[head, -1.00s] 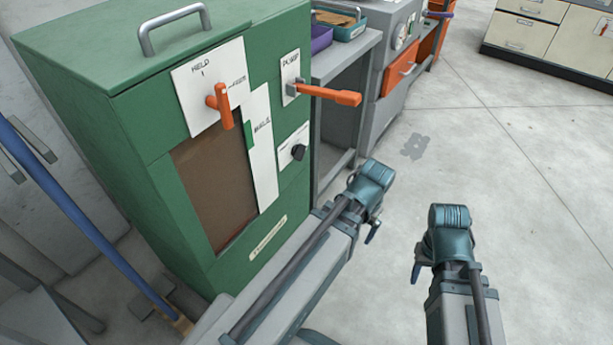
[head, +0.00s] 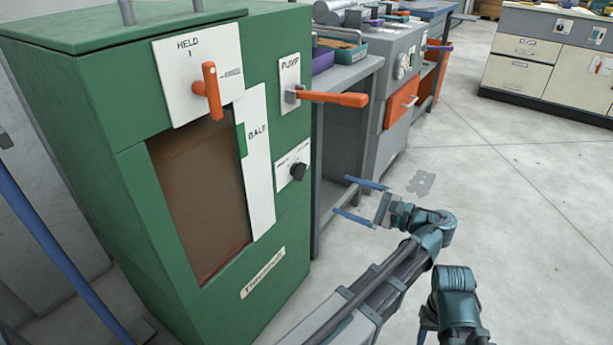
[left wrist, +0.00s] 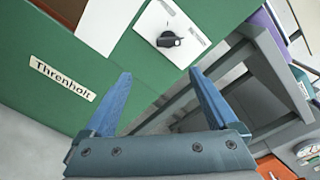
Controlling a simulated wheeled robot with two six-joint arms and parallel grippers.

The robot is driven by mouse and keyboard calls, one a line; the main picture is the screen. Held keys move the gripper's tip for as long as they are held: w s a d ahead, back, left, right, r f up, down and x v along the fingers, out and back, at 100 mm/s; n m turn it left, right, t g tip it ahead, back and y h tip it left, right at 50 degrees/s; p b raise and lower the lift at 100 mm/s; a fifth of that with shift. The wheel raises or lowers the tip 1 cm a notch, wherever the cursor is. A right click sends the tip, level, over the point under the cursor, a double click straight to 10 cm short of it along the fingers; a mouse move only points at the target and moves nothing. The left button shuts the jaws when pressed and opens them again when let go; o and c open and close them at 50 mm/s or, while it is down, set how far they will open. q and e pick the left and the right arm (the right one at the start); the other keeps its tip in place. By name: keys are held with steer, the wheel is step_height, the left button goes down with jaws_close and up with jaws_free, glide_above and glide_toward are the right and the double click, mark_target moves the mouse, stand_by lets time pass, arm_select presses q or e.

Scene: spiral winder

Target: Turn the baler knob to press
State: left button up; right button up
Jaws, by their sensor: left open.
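The green baler (head: 120,185) stands at the left. Its black knob (head: 298,171) sits on a white label plate (head: 287,164) low on the right part of the front, beside the bale scale. The knob also shows in the left wrist view (left wrist: 168,40), at the upper middle, with print on its plate too small to read. My left gripper (head: 362,200) is open and empty, to the right of the knob and slightly below it, its blue fingers pointing left and apart from the baler. In the left wrist view its fingers (left wrist: 160,95) show wide apart. My right gripper cannot be made out.
The orange pump handle (head: 332,98) juts out to the right above the knob. An orange lever (head: 211,90) sits on the "held" plate. A grey bench frame (head: 345,130) stands just right of the baler. The floor to the right is clear.

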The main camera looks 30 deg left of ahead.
mark_target(305, 173)
arm_select(q)
steer(key=shift+y, duration=0.4)
steer(key=a, duration=0.4)
steer(key=w+a+r, duration=0.1)
steer(key=a, duration=0.8)
steer(key=shift+w+a+r, duration=0.1)
steer(key=shift+w+r, duration=0.05)
steer(key=shift+r, duration=0.05)
steer(key=shift+c, duration=0.3)
